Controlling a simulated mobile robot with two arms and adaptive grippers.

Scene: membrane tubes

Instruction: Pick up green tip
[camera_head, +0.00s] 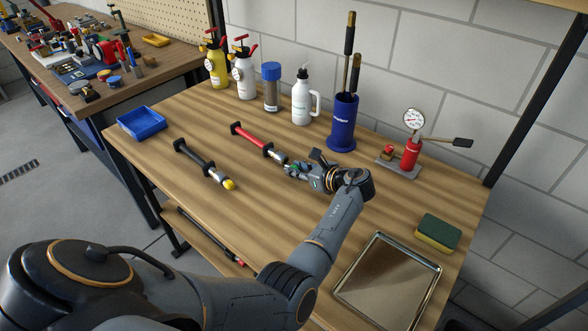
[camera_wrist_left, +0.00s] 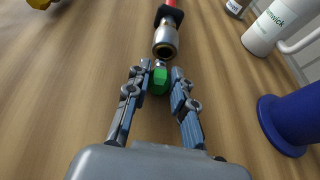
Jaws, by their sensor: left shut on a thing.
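The green tip (camera_wrist_left: 160,79) shows in the left wrist view between the fingers of my left gripper (camera_wrist_left: 152,76). The fingers are closed on its sides. The tip lies just in front of the open metal end of the red tube (camera_wrist_left: 166,38); I cannot tell whether they touch. In the head view the red tube (camera_head: 251,138) lies on the table, with my left gripper (camera_head: 290,169) at its near right end. The tip is hard to make out there among the fingers. My right gripper is not in view.
A black tube (camera_head: 196,161) with a yellow tip (camera_head: 229,184) lies to the left. A blue tray (camera_head: 141,123) is at the far left. The blue holder (camera_head: 342,124), white bottle (camera_head: 301,101) and red gauge pump (camera_head: 410,155) stand behind. A metal tray (camera_head: 388,282) and sponge (camera_head: 438,232) are at right.

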